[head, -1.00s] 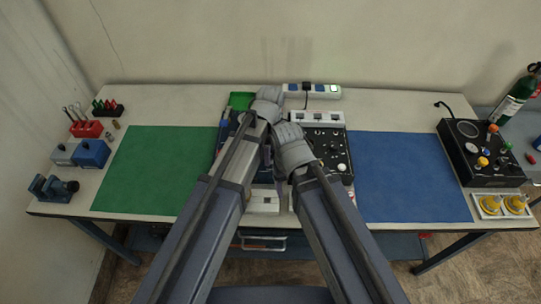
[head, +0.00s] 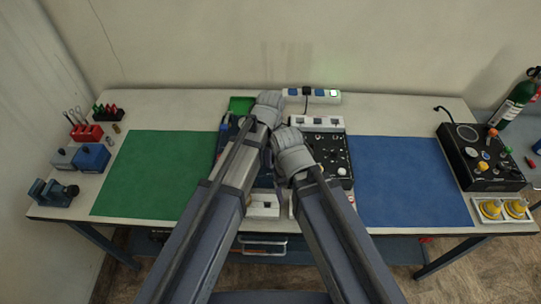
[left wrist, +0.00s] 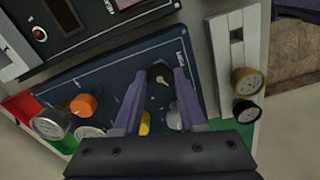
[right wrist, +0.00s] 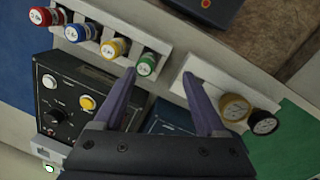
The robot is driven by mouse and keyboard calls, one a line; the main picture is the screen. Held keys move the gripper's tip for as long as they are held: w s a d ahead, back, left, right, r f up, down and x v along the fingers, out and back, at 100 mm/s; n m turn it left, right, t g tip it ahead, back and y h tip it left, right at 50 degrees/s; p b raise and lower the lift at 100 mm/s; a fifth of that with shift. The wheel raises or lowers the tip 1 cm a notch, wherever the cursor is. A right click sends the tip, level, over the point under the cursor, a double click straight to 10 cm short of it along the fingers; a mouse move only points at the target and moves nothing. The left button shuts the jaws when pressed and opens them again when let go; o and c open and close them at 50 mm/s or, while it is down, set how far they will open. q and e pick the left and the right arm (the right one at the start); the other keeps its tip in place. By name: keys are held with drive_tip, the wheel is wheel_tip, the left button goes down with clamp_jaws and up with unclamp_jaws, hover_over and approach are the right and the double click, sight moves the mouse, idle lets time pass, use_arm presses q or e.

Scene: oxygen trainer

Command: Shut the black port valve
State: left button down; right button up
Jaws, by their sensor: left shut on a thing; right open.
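In the left wrist view, a dark blue panel (left wrist: 105,87) carries an orange knob (left wrist: 84,104), pale round gauges and a small black valve knob (left wrist: 160,76). My left gripper (left wrist: 161,72) has its fingers on either side of this black knob and is shut on it. The label beside the knob is too small to read. My right gripper (right wrist: 159,76) is open and empty, above the front of the bench. In the head view my arms hide most of the blue panel and both sets of fingertips.
In the right wrist view a white rack holds red, blue, yellow and green caps (right wrist: 147,64). A yellow gauge (right wrist: 234,108) and a black one (right wrist: 263,122) stand beside it. A black panel (head: 330,152) lies right of my arms. Green (head: 155,172) and blue (head: 408,180) mats are clear.

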use_arm(q)
drive_tip(key=m, duration=0.5)
drive_tip(key=shift+m, duration=0.4)
drive_tip(key=m, duration=1.2)
drive_tip(key=shift+m, duration=0.4)
drive_tip(key=m, duration=0.5)
drive_tip(key=shift+m, duration=0.3)
drive_tip(key=shift+c, duration=2.3)
unclamp_jaws()
